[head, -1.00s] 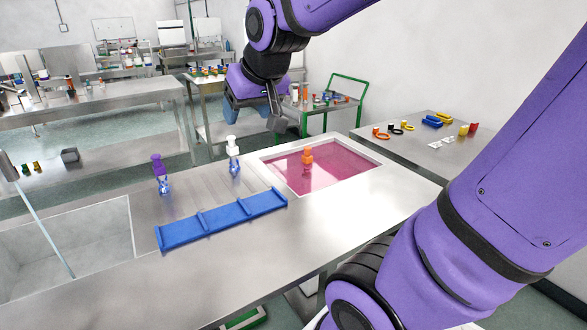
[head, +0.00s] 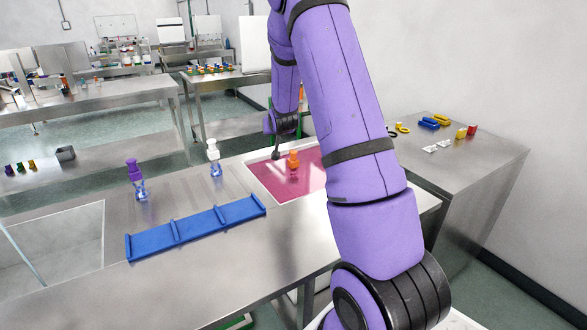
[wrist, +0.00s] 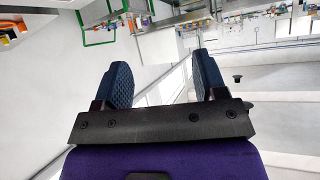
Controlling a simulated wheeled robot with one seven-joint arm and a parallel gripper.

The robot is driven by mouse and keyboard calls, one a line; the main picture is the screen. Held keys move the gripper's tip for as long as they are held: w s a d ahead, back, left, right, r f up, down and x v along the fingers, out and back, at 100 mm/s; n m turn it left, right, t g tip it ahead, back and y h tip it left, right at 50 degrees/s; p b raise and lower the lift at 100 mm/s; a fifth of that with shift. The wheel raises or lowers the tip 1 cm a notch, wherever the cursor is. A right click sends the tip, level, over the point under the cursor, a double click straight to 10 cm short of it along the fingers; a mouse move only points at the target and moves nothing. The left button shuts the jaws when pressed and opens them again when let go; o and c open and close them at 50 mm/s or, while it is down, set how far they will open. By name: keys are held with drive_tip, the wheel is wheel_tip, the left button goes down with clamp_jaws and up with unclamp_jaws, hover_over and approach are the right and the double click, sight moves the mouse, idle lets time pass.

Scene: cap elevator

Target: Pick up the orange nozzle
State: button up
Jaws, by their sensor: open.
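The orange nozzle (head: 293,159) stands upright over the pink panel (head: 262,180) in the middle of the head view. What is directly beneath it is too small to make out clearly. My gripper (head: 276,152) is just left of the nozzle in the head view, pointing down and apart from it as far as I can tell. In the wrist view my gripper (wrist: 164,75) shows two dark blue fingers spread apart with nothing between them. I cannot make out the nozzle in the wrist view.
A white-topped bottle (head: 214,158) and a purple-topped bottle (head: 136,180) stand left of the panel. A blue rack (head: 196,229) lies in front of them. A sink (head: 60,260) is at left. A side table (head: 470,155) with small parts is at right.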

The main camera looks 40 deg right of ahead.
drive_tip(key=h, duration=0.2)
approach(293, 152)
drive_tip(key=w+d+f, duration=0.1)
drive_tip(key=f, duration=0.1)
drive_tip(key=shift+t, duration=0.5)
drive_tip(key=x, duration=0.4)
drive_tip(key=shift+w+d+f, duration=0.1)
drive_tip(key=shift+w+d, duration=0.15)
drive_tip(key=shift+r+x, duration=0.15)
drive_tip(key=shift+x, duration=1.4)
drive_tip(key=shift+r+x, duration=0.1)
drive_tip(key=shift+x, duration=1.45)
drive_tip(key=shift+d, duration=0.2)
clamp_jaws()
